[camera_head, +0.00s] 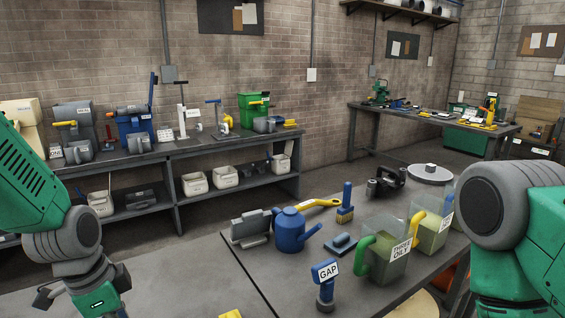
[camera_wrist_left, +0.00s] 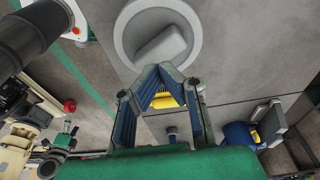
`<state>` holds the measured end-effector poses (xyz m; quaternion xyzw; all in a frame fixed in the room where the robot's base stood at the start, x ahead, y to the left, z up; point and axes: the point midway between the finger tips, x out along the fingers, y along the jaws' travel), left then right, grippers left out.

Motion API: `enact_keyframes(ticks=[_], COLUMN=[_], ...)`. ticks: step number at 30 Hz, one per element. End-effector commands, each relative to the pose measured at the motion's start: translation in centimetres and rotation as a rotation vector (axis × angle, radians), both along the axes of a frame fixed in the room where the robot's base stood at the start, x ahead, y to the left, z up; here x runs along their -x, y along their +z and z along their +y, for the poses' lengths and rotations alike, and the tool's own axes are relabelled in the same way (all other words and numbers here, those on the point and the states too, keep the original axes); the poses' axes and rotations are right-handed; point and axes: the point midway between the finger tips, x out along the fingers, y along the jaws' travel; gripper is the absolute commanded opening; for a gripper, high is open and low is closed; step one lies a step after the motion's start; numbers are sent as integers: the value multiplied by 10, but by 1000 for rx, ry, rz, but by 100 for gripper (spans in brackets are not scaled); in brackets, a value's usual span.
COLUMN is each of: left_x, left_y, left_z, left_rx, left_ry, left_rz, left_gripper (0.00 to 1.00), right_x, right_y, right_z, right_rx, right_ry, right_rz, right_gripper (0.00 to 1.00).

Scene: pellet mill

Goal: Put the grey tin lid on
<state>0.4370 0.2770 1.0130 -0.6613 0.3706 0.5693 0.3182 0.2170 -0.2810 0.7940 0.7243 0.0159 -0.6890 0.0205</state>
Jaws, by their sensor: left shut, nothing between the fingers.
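In the left wrist view my left gripper (camera_wrist_left: 160,70) is shut and empty, its blue-padded fingers meeting at the tips. Just beyond the tips is a round, pale grey rimmed thing (camera_wrist_left: 122,40) with a grey oblong piece (camera_wrist_left: 161,46) in or on it. I cannot tell whether this is the tin, its lid or both. In the head view a flat pale grey disc (camera_head: 418,176) with a small block on it lies at the table's far end; I cannot tell whether it is a lid. My left fingers and right gripper are outside the head view.
The table (camera_head: 240,285) holds a blue can (camera_head: 290,232), a grey canister (camera_head: 250,229), a GAP-labelled blue tool (camera_head: 326,290), a blue brush (camera_head: 345,205) and labelled jugs (camera_head: 388,262). A yellow piece (camera_wrist_left: 164,101) lies behind my left fingers. Benches stand along the walls.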

Motion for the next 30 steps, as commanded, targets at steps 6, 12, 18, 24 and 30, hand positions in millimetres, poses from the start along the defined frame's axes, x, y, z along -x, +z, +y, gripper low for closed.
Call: enact_keyframes(ticks=[6, 12, 18, 24, 30], left_x=[0, 0, 0, 0, 0], left_y=[0, 0, -4, -9, -14], left_z=[0, 0, 0, 0, 0], left_rx=[0, 0, 1, 1, 0], left_ry=[0, 0, 0, 0, 0], left_rz=[0, 0, 1, 1, 0], left_gripper=[0, 0, 0, 0, 0], right_x=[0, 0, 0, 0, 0], right_y=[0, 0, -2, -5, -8], right_z=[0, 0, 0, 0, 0], right_rx=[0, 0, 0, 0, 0], right_ry=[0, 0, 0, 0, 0], right_rz=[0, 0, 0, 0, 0], right_gripper=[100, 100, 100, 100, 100])
